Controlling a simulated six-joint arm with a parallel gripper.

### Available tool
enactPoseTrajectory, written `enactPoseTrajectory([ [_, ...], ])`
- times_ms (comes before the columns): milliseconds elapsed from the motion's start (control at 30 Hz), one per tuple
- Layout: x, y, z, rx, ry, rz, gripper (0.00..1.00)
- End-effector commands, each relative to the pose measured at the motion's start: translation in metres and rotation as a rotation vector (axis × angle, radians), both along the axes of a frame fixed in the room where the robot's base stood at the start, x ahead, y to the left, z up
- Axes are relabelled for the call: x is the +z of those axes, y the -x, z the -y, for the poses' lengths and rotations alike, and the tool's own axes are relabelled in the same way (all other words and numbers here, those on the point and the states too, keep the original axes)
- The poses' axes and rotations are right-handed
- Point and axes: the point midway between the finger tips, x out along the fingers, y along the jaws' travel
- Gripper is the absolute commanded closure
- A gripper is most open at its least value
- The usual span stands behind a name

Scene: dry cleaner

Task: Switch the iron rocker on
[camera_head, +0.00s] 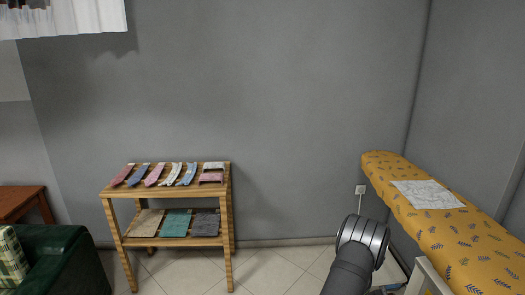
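A small white wall plate (360,190) with a darker middle sits low on the grey wall, left of the ironing board. A thin pale cord runs down from it and passes out of sight behind my arm. It may carry the iron rocker, but it is too small to tell a switch or its position. No iron shows in this view. My dark grey arm rises from the bottom edge, with a rounded joint just below the plate. My gripper does not show.
An ironing board (444,232) with a yellow leaf-patterned cover stands at right, a pale folded cloth (428,194) on it. A wooden rack (226,200) with ties and folded fabrics stands left. A green armchair (62,262) is at far left. The floor between rack and arm is clear.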

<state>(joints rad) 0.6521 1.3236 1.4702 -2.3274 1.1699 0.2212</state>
Motion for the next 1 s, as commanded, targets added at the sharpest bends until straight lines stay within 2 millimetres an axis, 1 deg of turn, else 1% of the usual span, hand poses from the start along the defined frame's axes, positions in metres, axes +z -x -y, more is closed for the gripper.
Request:
enactPoseTrajectory([
  [33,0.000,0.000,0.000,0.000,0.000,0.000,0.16],
  [67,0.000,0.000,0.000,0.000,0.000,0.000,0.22],
  [100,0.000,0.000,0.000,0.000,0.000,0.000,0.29],
  [167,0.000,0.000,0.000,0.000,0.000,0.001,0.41],
  [200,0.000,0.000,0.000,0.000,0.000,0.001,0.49],
  [333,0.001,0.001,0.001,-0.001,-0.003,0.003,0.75],
  [400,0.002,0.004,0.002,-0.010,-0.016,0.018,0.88],
  [467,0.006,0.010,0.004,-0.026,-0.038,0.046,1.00],
  [567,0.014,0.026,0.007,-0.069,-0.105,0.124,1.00],
  [667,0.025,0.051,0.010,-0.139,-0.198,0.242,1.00],
  [700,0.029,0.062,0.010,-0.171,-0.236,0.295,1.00],
  [867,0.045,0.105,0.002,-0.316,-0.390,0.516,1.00],
  [900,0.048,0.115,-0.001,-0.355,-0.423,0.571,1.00],
  [1000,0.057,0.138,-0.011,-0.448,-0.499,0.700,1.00],
])
